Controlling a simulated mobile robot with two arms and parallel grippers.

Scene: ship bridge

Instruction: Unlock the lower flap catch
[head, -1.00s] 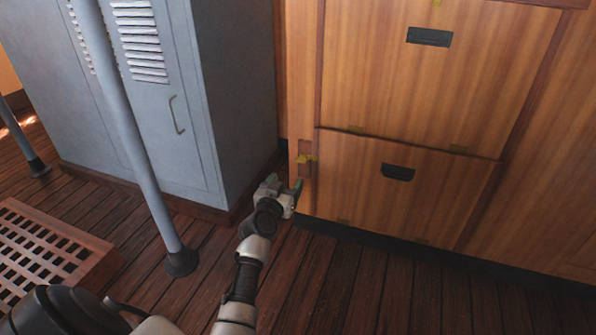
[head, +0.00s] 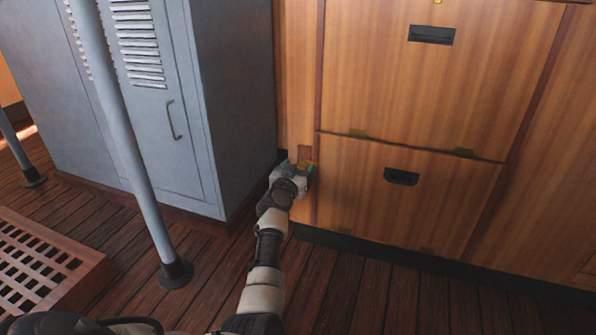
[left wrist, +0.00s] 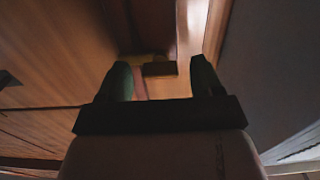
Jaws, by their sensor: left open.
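The lower flap (head: 400,215) is a closed wooden panel with a black recessed handle (head: 401,176). Its small brass catch sits on the frame at the flap's upper left; in the head view my left gripper (head: 301,166) mostly hides it. In the left wrist view the catch (left wrist: 158,68) shows as a dark, brassy piece ahead, between the two fingertips. My left gripper is open, its fingers (left wrist: 161,74) apart on either side of the catch's line. Contact with the catch cannot be told. My right gripper is not in view.
An upper flap (head: 430,85) with its own handle is closed above. A grey locker (head: 236,100) stands close to the left of my gripper. A grey pole (head: 115,130) and a wooden grating (head: 45,265) are farther left. The plank floor (head: 350,290) in front is clear.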

